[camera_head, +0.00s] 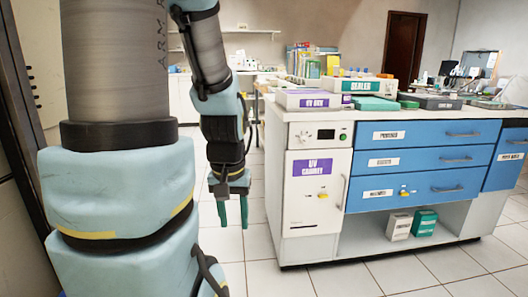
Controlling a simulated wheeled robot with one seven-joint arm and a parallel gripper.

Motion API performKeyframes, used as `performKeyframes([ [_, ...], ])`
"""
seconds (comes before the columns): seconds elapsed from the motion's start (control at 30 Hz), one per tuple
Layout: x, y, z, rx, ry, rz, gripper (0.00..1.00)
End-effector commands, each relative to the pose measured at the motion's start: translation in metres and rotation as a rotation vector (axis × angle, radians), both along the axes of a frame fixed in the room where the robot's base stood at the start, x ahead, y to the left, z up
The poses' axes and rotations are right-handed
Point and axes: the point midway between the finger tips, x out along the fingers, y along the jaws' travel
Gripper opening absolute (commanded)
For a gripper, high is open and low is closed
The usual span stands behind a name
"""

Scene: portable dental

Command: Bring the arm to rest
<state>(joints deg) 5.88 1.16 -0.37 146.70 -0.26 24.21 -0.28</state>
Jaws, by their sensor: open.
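My gripper (233,213) hangs at the end of my arm, left of the middle of the picture. Its two green fingers point down and are apart, with nothing between them. It is in the air over the tiled floor, to the left of the white cabinet (309,219), and no contact with it shows. My arm (209,55) comes down from the top of the picture, with the forearm and wrist roughly vertical.
The cabinet carries a UV cabinet door and blue drawers (418,161) under a counter with boxes, among them a sealer box (357,86). A teal box (425,223) stands on the low shelf. A dark door (403,45) is at the back. Tiled floor (345,279) in front is clear.

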Motion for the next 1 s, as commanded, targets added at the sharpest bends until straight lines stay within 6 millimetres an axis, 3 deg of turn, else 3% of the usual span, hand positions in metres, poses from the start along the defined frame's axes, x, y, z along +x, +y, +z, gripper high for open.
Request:
performKeyframes([
  [0.03,0.0,0.0,0.033,0.0,0.0,0.0,0.45],
  [0.53,0.0,0.0,0.182,0.0,-0.001,0.0,0.45],
  [0.73,0.0,0.0,0.212,0.0,0.0,0.0,0.45],
  [1.0,0.0,0.0,0.215,0.0,-0.001,0.0,0.45],
])
